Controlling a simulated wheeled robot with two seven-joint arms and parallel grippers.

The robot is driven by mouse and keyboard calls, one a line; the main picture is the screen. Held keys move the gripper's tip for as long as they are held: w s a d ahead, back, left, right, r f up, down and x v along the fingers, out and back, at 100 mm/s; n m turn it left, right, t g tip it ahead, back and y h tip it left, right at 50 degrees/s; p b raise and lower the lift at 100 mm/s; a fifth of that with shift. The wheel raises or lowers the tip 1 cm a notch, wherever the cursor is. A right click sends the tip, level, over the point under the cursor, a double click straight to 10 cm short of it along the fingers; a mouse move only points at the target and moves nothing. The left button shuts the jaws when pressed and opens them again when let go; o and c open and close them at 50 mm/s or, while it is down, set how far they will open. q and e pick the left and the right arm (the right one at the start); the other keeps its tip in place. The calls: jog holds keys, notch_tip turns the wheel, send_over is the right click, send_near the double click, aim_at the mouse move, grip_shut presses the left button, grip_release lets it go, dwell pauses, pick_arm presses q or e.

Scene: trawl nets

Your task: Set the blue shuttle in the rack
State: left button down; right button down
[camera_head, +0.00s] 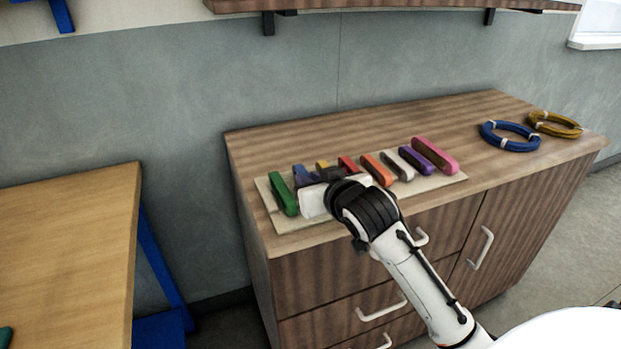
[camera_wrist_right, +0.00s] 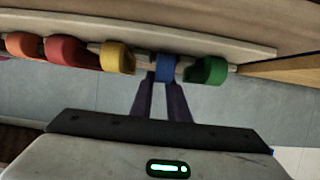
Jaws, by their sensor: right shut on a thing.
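The blue shuttle (camera_head: 299,174) stands among the other shuttles on the pale rack (camera_head: 284,223), between the green shuttle (camera_head: 283,194) and the yellow one (camera_head: 322,165). My right gripper (camera_head: 318,177) reaches over the rack and is shut on the blue shuttle. In the right wrist view the blue shuttle (camera_wrist_right: 165,67) shows between the two dark fingers, close beside the green shuttle (camera_wrist_right: 206,70). The rack's edge (camera_wrist_right: 210,42) runs behind it. Where the blue shuttle meets the rack is hard to see. My left gripper is not in view.
Red (camera_head: 348,166), orange (camera_head: 377,170), white, purple and pink shuttles stand along the rack. Blue (camera_head: 510,137) and yellow (camera_head: 555,124) coils lie on the cabinet top at right. A wooden table (camera_head: 70,240) stands at left; a shelf (camera_head: 390,4) hangs above.

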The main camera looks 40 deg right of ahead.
jog(key=shift+f, duration=0.25)
dwell(0.5)
jog(key=c, duration=1.6)
grip_release()
jog(key=v, duration=1)
jog(key=shift+s, duration=0.2)
